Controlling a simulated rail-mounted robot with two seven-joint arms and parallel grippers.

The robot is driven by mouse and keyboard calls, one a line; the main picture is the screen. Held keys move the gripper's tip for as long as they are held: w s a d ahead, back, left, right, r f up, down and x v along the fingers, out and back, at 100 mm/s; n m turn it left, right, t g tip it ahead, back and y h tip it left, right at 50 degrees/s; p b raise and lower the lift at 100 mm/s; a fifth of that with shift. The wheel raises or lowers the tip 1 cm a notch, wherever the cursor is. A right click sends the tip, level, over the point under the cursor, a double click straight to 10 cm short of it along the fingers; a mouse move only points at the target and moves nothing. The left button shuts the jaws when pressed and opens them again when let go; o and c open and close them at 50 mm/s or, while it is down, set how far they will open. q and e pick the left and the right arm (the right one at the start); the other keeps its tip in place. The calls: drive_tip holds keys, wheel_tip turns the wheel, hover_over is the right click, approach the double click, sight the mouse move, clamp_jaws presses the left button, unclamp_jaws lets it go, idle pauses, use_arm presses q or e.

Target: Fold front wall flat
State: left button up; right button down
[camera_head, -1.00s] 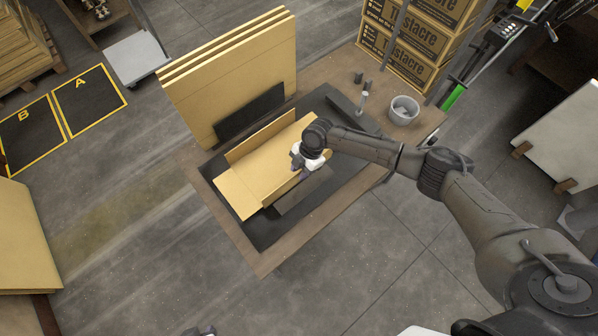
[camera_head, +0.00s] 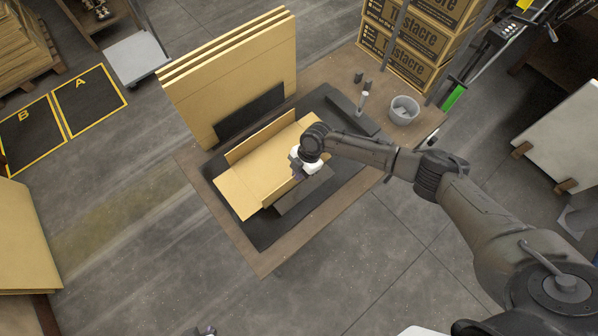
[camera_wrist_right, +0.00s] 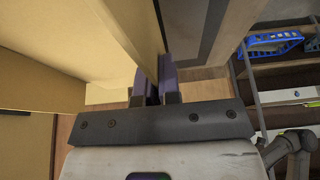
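A tan cardboard blank (camera_head: 262,172) lies on a dark mat on the brown table, with its back wall (camera_head: 262,137) standing. Its front wall (camera_head: 284,191) also stands up, as a narrow strip along the near side. My right gripper (camera_head: 298,166) is at the right part of this front wall. In the right wrist view, the purple fingers (camera_wrist_right: 155,84) sit close together, one on each side of the cardboard wall (camera_wrist_right: 128,35), and appear shut on it. A small part of what looks like my left gripper (camera_head: 205,331) shows at the bottom edge; its fingers are unclear.
A dark plate (camera_head: 303,194) lies along the front of the blank. Large cardboard sheets (camera_head: 228,75) stand behind it. A grey bucket (camera_head: 404,109) and a dark block (camera_head: 352,115) are to the right. Stacked boxes (camera_head: 405,45) stand behind.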

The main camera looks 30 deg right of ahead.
idle(0.4)
drive_tip(key=shift+s+d+t, duration=0.1)
drive_tip(key=shift+s+t, duration=0.35)
drive_tip(key=shift+t, duration=0.15)
drive_tip(key=shift+s+f+n+t+y, duration=0.1)
drive_tip(key=shift+s+n+t+y, duration=0.2)
drive_tip(key=shift+s+t, duration=0.25)
drive_tip(key=shift+s+d+f+t, duration=0.15)
drive_tip(key=shift+s+t, duration=0.1)
drive_tip(key=shift+t, duration=0.3)
drive_tip(key=shift+s+f+t, duration=0.15)
drive_tip(key=shift+s+t, duration=0.05)
drive_tip(key=shift+t, duration=0.3)
drive_tip(key=shift+s+f+n+t+y+b, duration=0.25)
drive_tip(key=shift+s+n+t+y+b, duration=0.25)
drive_tip(key=shift+t, duration=0.5)
drive_tip(key=c, duration=1.7)
unclamp_jaws()
drive_tip(key=shift+c, duration=0.2)
drive_tip(key=o, duration=0.4)
